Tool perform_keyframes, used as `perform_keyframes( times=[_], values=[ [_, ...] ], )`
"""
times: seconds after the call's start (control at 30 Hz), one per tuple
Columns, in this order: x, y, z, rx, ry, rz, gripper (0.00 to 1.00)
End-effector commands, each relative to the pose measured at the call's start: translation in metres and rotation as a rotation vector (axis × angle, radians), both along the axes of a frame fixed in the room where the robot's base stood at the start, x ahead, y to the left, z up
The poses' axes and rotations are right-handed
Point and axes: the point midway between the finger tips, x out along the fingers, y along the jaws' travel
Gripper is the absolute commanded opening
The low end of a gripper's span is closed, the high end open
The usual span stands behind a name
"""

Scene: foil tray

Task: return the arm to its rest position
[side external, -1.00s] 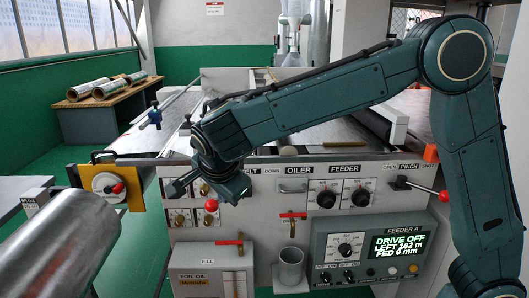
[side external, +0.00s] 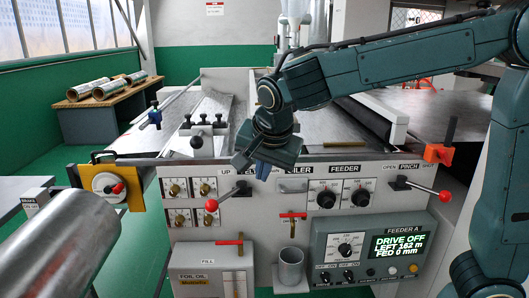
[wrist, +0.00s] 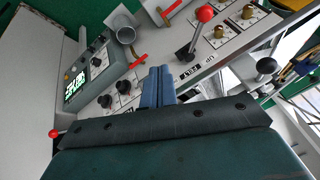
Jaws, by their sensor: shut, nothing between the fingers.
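My gripper (side external: 262,170) hangs in front of the machine's panel in the side view, above the oiler label and right of a red-knobbed lever (side external: 211,205). Its blue fingers are together with nothing between them. In the wrist view the shut fingers (wrist: 158,84) point toward the panel, with the red-knobbed lever (wrist: 205,14) up and to the right. My arm reaches in from the right, over the machine top.
The feeder box (side external: 372,255) has a lit display reading DRIVE OFF, LEFT 162 m, FED 0 mm. Another red-knobbed lever (side external: 445,196) sticks out at right, below an orange clamp (side external: 438,153). A large metal roll (side external: 70,240) fills the lower left.

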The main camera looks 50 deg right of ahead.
Motion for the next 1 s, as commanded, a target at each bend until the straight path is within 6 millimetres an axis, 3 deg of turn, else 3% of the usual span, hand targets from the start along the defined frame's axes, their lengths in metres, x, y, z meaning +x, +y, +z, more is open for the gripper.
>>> perform_keyframes(
  times=[0.2,0.5,1.0],
  values=[
    [-0.041,-0.033,0.014,-0.022,0.045,0.201,0.00],
    [-0.102,-0.062,0.020,-0.076,0.083,0.496,0.00],
    [-0.204,-0.076,0.000,-0.226,0.094,0.970,0.00]
  ],
)
